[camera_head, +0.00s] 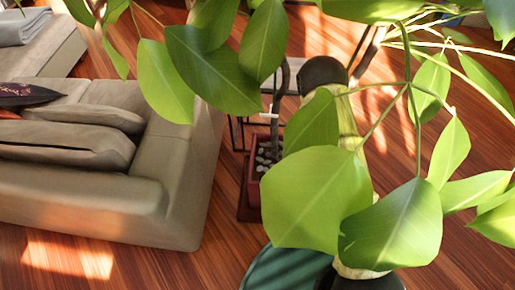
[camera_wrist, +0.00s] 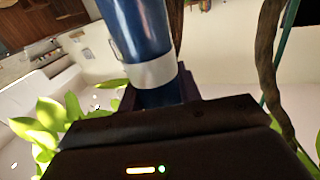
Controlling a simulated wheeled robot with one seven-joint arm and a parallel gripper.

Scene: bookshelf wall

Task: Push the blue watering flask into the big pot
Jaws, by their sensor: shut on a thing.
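The blue watering flask (camera_wrist: 140,28) fills the top middle of the wrist view, with a pale grey band around its lower part. My gripper (camera_wrist: 160,98) is shut on the flask near that band, its dark jaws at both sides. The flask's far end runs out of the picture. In the head view large leaves cover much of my arm, and I cannot make out my gripper or the flask. A dark red planter with pale stones (camera_head: 250,190) stands on the floor there, partly behind leaves. I cannot tell whether it is the big pot.
Broad green leaves (camera_head: 305,200) hang across the head view. A beige sofa (camera_head: 190,170) stands at the left on the wooden floor (camera_head: 150,262). A teal rounded surface (camera_head: 270,272) shows at the bottom. In the wrist view a brown stem (camera_wrist: 268,60) rises at the right.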

